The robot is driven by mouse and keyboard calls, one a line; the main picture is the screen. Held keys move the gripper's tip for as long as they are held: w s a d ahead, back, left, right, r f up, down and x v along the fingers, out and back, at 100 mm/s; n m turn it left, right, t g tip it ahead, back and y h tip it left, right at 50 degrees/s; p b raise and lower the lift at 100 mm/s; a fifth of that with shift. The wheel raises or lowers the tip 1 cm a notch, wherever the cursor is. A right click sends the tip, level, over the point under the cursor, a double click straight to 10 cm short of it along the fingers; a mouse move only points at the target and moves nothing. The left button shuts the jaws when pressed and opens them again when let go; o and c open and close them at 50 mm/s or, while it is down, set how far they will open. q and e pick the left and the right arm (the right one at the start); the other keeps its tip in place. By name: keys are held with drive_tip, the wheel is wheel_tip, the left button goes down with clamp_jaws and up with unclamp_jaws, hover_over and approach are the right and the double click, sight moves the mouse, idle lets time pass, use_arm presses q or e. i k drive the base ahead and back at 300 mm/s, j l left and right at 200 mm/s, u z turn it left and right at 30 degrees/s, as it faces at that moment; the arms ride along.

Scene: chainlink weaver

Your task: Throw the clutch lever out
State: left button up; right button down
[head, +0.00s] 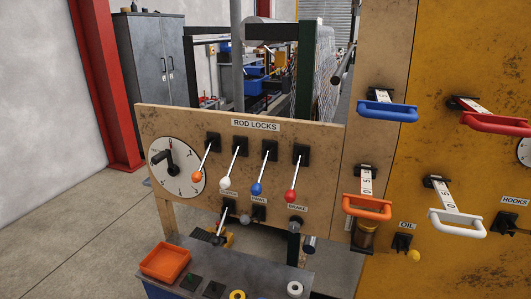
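A wooden panel (225,125) marked ROD LOCKS stands in front of me. Below its row of coloured levers are small labels; the leftmost is partly unreadable, and the others appear to read PAWL and BRAKE. Under the leftmost label a short lever (222,226), probably the clutch lever, slants down to a dark end. A grey knob (245,219) sits just right of it, beneath the PAWL label. A dark cylindrical handle (309,243) points down and out under the BRAKE label. Neither of my grippers is in view.
Orange, white, blue and red rod-lock levers (262,173) hang above. A dial (176,166) is at left. Below is a bench (225,264) with an orange tray (165,262) and rolls. Coloured pull handles (388,111) project from the right panel. Floor at left is clear.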

sight(215, 241)
drive_tip(key=i+l, duration=0.1)
drive_tip(key=l, duration=0.3)
drive_tip(key=i+l, duration=0.1)
drive_tip(key=l, duration=0.25)
drive_tip(key=i+l+u, duration=0.1)
drive_tip(key=l, duration=0.3)
drive_tip(key=i+l, duration=0.15)
drive_tip(key=l, duration=0.25)
